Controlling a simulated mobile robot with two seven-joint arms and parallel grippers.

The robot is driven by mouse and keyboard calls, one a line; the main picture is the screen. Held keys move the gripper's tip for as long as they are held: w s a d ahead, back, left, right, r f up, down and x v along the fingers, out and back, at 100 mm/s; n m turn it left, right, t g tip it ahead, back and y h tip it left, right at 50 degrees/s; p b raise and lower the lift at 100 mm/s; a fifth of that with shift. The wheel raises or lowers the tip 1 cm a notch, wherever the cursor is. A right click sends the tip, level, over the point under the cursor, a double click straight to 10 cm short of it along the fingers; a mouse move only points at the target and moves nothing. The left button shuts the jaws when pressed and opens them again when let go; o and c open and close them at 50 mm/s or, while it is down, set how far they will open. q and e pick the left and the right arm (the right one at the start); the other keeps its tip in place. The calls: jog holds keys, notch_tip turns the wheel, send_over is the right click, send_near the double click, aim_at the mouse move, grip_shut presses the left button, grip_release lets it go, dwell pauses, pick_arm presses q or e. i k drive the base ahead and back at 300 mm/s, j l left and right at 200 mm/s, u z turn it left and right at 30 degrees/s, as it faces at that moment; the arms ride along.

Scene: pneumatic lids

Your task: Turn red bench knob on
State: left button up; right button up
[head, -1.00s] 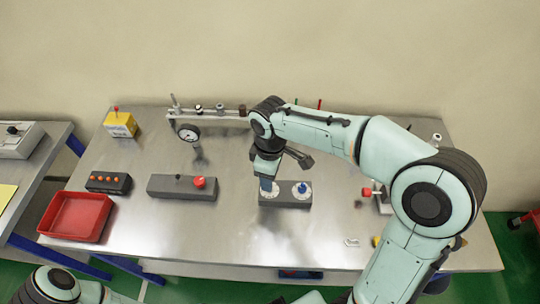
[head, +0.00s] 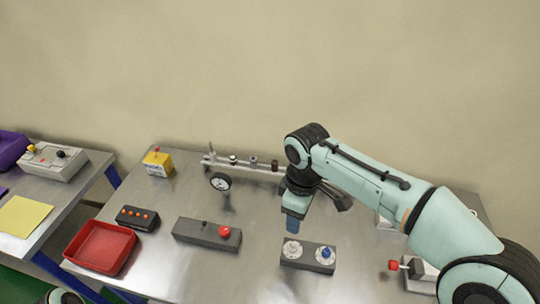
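A round red knob (head: 229,232) sits on the right end of a long dark grey box (head: 196,234) in the middle of the bench. Another red knob (head: 393,265) projects from a pale device (head: 420,276) at the right; I cannot tell which is the bench knob. A grey box (head: 310,262) between them carries a whitish dial (head: 291,249) and a blue-centred dial (head: 325,254). My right gripper (head: 292,226) points down just above the whitish dial, right of the first red knob. Its fingers are too small to read.
A red tray (head: 84,267), a box with orange buttons (head: 138,217) and a yellow box (head: 157,162) are on the left. A gauge (head: 220,182) and pipe rail stand behind. My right arm crosses the right side. The front middle looks clear.

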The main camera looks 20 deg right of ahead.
aim_at(224, 231)
jog(key=k, duration=1)
